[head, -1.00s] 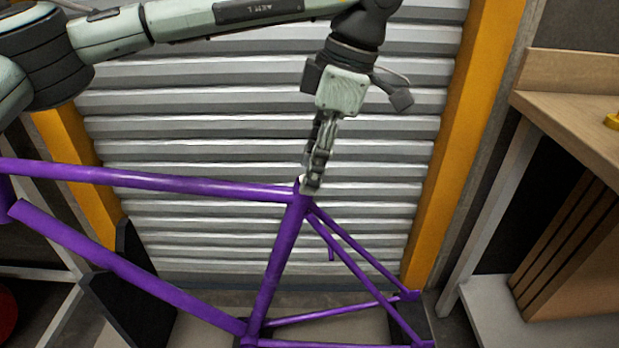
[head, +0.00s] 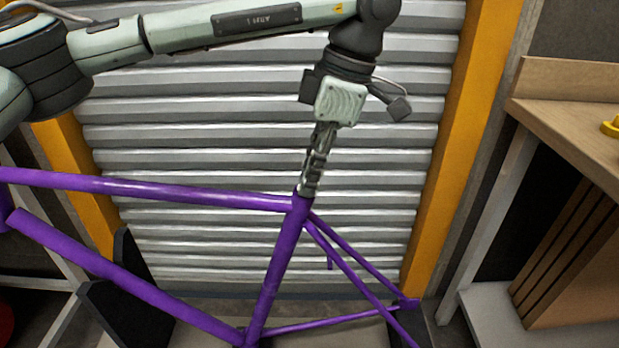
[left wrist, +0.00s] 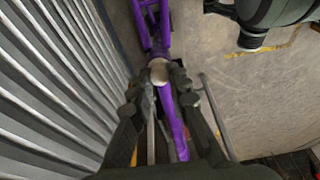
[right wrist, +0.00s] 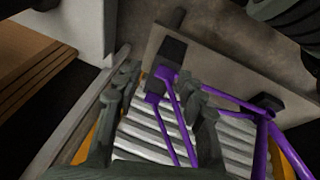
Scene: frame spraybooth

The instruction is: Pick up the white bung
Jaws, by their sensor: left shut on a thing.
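The white bung (left wrist: 158,72) shows in the left wrist view as a pale round cap at the top end of the purple frame's seat tube (head: 279,262). My left gripper (head: 308,190) points down at that tube top, and its fingers are shut on the bung, one on each side. In the head view the fingers hide most of the bung. I cannot tell whether it is still seated in the tube. My right gripper (right wrist: 158,80) shows only in its own wrist view. Its fingers are apart, with nothing held between them.
The purple frame's top tube (head: 150,186) runs left from the seat tube, and its thin stays run down to the right. A ribbed metal shutter (head: 370,150) stands behind, between yellow posts (head: 450,140). A wooden bench (head: 570,125) stands at the right.

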